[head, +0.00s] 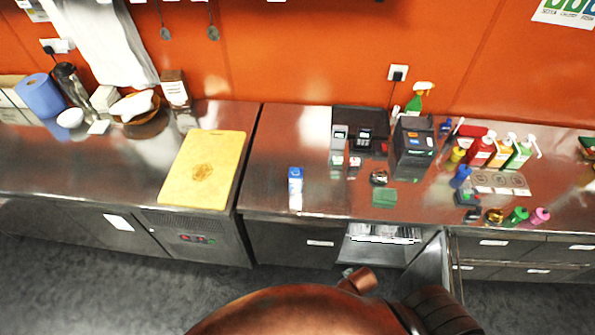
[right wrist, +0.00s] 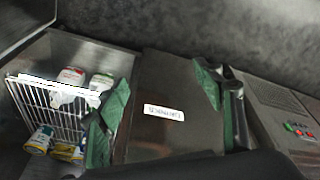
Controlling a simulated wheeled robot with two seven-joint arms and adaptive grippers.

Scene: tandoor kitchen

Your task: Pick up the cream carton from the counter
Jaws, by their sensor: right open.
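A small blue and white carton (head: 295,188), which looks like the cream carton, stands upright on the steel counter (head: 270,165) near its front edge, right of the yellow board. My right gripper shows in the right wrist view (right wrist: 158,106), with its green-padded fingers spread wide and nothing between them. It is in front of a dark cabinet front with a white label, and the carton is not visible there. The head view does not clearly show the right fingertips. My left gripper is in neither view.
A yellow board (head: 203,170) lies left of the carton. Right of it are a green sponge (head: 384,197), a black machine (head: 413,148) and several bottles. Below the counter a cabinet door (head: 427,272) stands open. A wire rack (right wrist: 45,105) with several packages shows inside.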

